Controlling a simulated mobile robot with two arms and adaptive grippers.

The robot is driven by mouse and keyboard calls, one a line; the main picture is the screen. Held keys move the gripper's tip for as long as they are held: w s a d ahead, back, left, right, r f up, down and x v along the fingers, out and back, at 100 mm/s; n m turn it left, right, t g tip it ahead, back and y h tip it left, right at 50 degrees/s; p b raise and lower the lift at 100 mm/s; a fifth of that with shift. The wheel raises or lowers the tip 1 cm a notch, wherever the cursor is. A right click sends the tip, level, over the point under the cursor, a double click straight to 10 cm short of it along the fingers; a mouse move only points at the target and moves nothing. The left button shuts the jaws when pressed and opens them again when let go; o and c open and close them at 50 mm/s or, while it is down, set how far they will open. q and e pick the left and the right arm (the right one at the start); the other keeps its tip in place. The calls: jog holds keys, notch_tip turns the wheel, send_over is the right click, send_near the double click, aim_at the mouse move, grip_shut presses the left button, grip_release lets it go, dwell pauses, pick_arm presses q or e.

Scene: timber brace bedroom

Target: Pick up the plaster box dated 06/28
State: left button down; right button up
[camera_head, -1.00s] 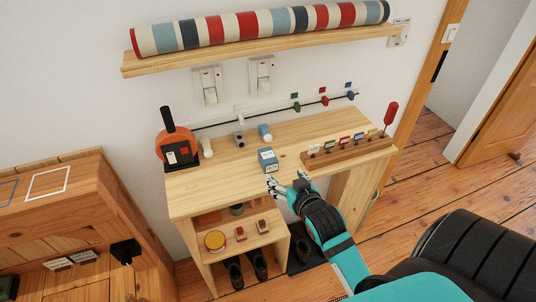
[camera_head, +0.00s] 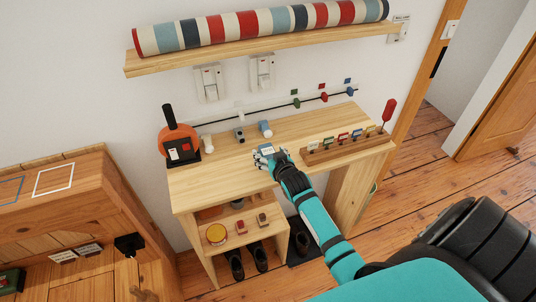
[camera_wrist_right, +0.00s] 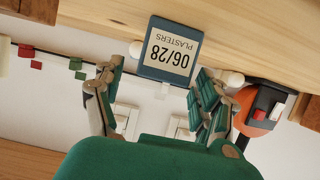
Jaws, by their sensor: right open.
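The blue plaster box (camera_wrist_right: 172,32) has a cream label reading "06/28 PLASTERS", upside down in the right wrist view. It stands on the wooden table (camera_head: 215,178). My right gripper (camera_wrist_right: 158,76) is open, with one finger on each side of the box's lower part in the picture; I cannot tell whether they touch it. My left gripper is not in view.
A wooden rack with colored tags (camera_head: 345,146) stands right of the gripper. Behind are a small blue-and-white item (camera_head: 265,129), a grey block (camera_head: 239,135) and an orange round device (camera_head: 178,145). The table's front left is clear.

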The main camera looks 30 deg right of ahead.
aim_at(266, 150)
jog(key=shift+x, duration=1.45)
jog(key=c, duration=1.3)
jog(key=shift+r, duration=0.1)
